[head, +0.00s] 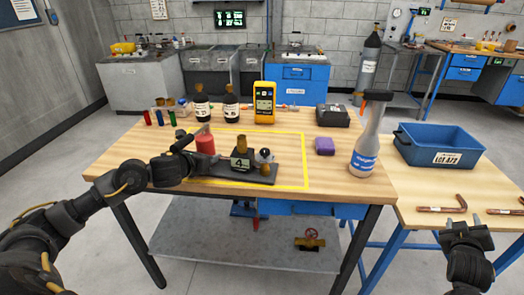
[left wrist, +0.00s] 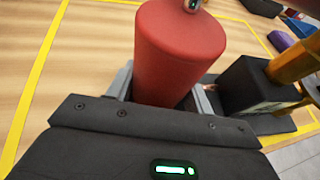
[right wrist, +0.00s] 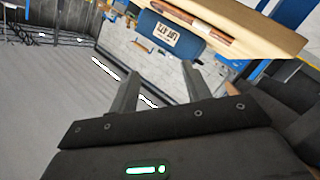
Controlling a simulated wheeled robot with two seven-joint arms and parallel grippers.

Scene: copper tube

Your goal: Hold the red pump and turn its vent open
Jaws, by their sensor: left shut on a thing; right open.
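The red pump (head: 205,144) is a red cylinder on the wooden workbench, at the left end of a dark base plate (head: 228,174). In the left wrist view the red pump (left wrist: 180,55) fills the space between the fingers of my left gripper (left wrist: 160,90), which is shut on it. A small metal fitting (left wrist: 192,5) shows at its top edge; whether it is the vent is unclear. My left gripper (head: 190,152) reaches it from the left in the head view. My right gripper (head: 466,225) is open and empty, in front of the right-hand table; its fingers also show in the right wrist view (right wrist: 160,85).
On the base plate stand a block marked 4 (head: 241,160) and a brass-coloured part (head: 241,144). A blue crate (head: 438,150) and copper tubes (head: 442,208) are at right.

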